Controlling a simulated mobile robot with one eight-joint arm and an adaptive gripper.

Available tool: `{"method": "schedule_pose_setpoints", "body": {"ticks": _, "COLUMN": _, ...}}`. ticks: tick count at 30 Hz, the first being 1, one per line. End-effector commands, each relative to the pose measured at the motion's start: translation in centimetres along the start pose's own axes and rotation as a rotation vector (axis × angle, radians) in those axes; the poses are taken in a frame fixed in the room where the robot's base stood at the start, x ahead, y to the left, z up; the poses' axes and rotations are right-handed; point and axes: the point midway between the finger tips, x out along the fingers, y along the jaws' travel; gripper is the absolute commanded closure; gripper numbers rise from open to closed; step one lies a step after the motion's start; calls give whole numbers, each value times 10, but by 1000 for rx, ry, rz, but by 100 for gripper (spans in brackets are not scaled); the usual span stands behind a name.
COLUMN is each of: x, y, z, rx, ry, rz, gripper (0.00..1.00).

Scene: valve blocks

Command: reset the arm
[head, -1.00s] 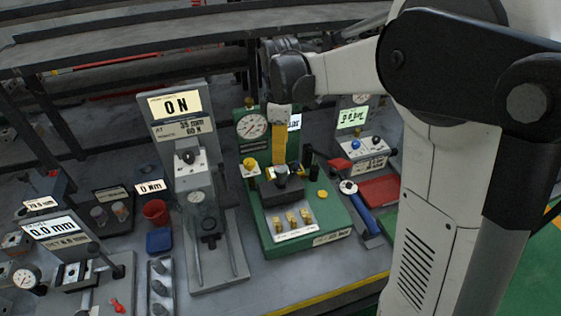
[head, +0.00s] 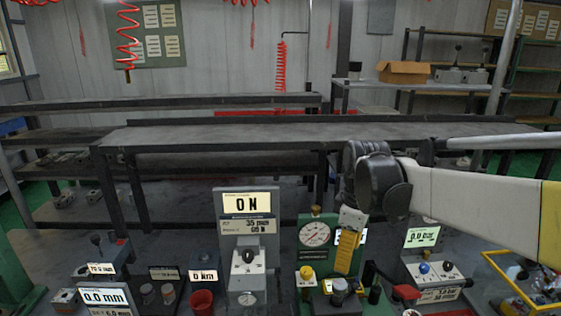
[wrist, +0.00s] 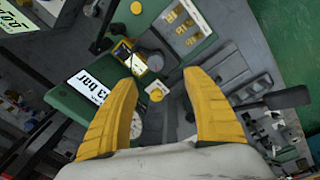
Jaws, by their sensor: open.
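My gripper (head: 348,252) points down in the head view at the end of my white and black arm, which reaches in from the right. It hangs above the green gauge station (head: 306,234), just right of its round dial (head: 314,233). In the wrist view the two yellow fingers of my gripper (wrist: 162,80) stand wide apart with nothing between them. The front of the station is cut off in the head view.
A grey press station (head: 242,228) reading 0 N stands left of the green station. A station with a green-lit display (head: 421,236) stands right. A red cup (head: 202,301) is at the front. A long grey bench (head: 250,135) runs behind. Open air lies above the stations.

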Motion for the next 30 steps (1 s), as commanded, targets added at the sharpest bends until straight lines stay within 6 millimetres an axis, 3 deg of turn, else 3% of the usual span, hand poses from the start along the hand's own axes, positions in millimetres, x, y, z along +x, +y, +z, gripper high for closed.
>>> {"method": "schedule_pose_setpoints", "body": {"ticks": 7, "x": -13, "y": -67, "z": 43, "rx": 401, "ry": 152, "rz": 157, "gripper": 41}}
{"method": "schedule_pose_setpoints", "body": {"ticks": 15, "x": 8, "y": -128, "z": 82, "rx": 807, "ry": 374, "rz": 254, "gripper": 41}}
{"method": "schedule_pose_setpoints", "body": {"ticks": 21, "x": 23, "y": -146, "z": 94, "rx": 958, "ry": 474, "rz": 269, "gripper": 41}}
{"method": "schedule_pose_setpoints", "body": {"ticks": 30, "x": 24, "y": -148, "z": 95, "rx": 984, "ry": 490, "rz": 269, "gripper": 41}}
